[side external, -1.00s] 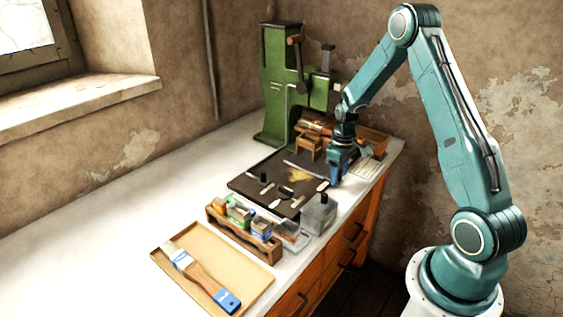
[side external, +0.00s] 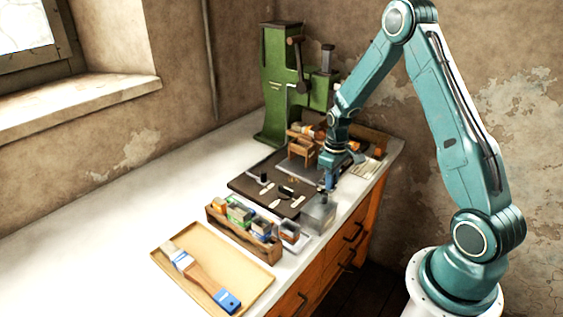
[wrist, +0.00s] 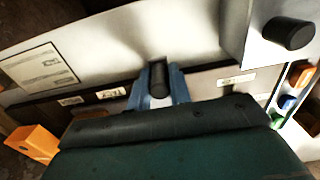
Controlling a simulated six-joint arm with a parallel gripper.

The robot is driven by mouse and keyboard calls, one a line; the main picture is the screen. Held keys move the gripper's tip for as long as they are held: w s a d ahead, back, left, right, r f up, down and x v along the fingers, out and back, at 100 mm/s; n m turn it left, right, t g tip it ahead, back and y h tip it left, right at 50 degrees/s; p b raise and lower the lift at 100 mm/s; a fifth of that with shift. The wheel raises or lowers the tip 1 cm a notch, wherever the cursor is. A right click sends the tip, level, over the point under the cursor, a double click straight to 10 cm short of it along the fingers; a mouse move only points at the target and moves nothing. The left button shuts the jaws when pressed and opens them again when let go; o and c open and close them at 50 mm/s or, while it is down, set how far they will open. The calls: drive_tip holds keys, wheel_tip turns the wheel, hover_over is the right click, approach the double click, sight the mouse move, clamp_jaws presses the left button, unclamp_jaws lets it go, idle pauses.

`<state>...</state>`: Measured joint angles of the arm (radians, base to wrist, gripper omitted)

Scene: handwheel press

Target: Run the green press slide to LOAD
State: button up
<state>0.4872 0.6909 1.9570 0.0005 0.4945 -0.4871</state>
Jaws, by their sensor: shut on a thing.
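The green press (side external: 273,95) stands at the back of the bench, with a lever and knob on its front. My gripper (side external: 331,183) is low over the right side of the dark board (side external: 245,187), behind a grey box. In the wrist view my gripper (wrist: 158,92) is shut on a black upright handle (wrist: 158,76), a finger on each side. A pale grey plate (wrist: 130,40) lies beyond the handle; its join to the handle cannot be made out. Small white labels (wrist: 237,79) lie along a dark strip; their words are unreadable, so LOAD cannot be picked out.
The grey box (side external: 318,216) stands close in front of my gripper; a black knob (wrist: 288,33) shows beside it in the wrist view. A wooden rack (side external: 240,238) of coloured containers and a tray with a brush (side external: 200,276) are nearer. The left bench is clear.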

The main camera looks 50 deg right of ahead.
drive_tip(key=shift+a, duration=2.3)
drive_tip(key=o, duration=1.2)
drive_tip(key=shift+o, duration=0.2)
drive_tip(key=shift+a, duration=0.1)
drive_tip(key=shift+a, duration=0.1)
drive_tip(key=shift+c, duration=0.4)
drive_tip(key=shift+s, duration=0.1)
